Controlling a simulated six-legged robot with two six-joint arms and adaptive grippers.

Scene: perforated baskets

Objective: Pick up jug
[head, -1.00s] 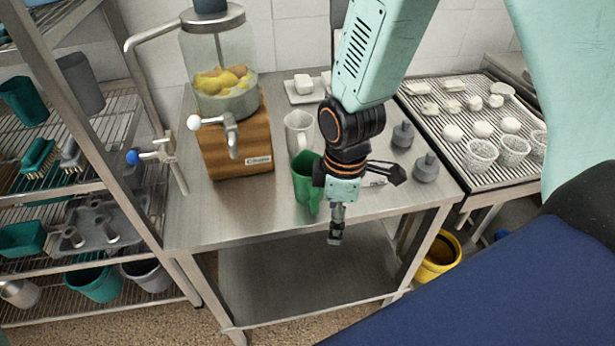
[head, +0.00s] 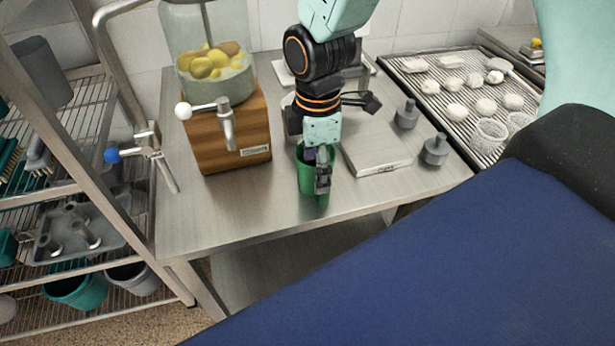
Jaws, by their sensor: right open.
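A green jug (head: 305,182) stands upright near the front edge of the steel table (head: 240,215), right of the drink dispenser. Its handle side faces the front. My right gripper (head: 319,168) points down at the jug from above, with its fingers at the rim and handle side. It is open. The fingers overlap the jug in the picture, and I cannot tell whether they touch it. They hide part of the rim and the handle. My left gripper is not in view.
A dispenser (head: 232,130) with a wooden base and yellow fruit stands left of the jug. A flat scale (head: 378,160) and two grey weights (head: 435,150) are to the right. A ribbed drainer (head: 445,75) holds pale items. A wire shelf (head: 100,125) stands at the left.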

